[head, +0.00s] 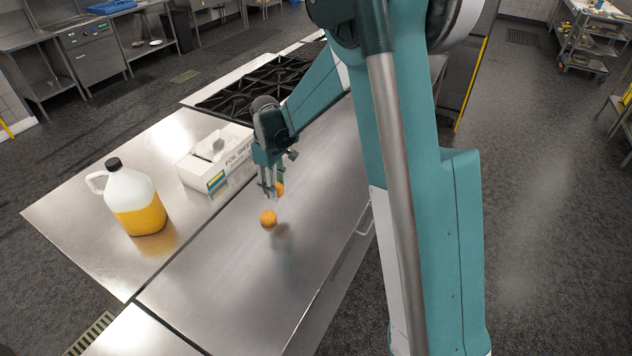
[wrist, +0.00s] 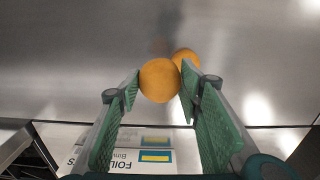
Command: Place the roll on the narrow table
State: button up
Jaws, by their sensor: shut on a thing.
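My gripper (head: 267,189) is over the steel worktop (head: 225,270), pointing down. In the wrist view its green-padded fingers (wrist: 160,84) are shut on a round orange thing (wrist: 159,80). In the head view this thing (head: 281,188) is partly hidden by the fingers. A second round orange thing (head: 268,218) is below the gripper, seemingly on the worktop. It also shows in the wrist view (wrist: 186,58), partly hidden behind the held one and the right finger. I cannot tell from their look which is the roll. No surface is clearly marked out as the narrow table.
A white foil box (head: 205,172) stands left of my gripper. A jug of orange liquid (head: 135,200) is farther left. A black stove grate (head: 262,88) is at the back. The near part of the worktop is clear.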

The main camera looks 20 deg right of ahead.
jog(key=s+d, duration=0.2)
jog(key=d, duration=0.5)
jog(key=s+d, duration=0.3)
jog(key=d, duration=0.5)
jog(key=shift+s, duration=0.3)
send_over(320, 214)
jog(key=shift+d+f+p, duration=0.1)
jog(key=shift+f+p, duration=0.35)
jog(key=shift+f, duration=2.45)
jog(key=shift+f, duration=2.05)
jog(key=shift+f, duration=0.2)
jog(key=o, duration=0.9)
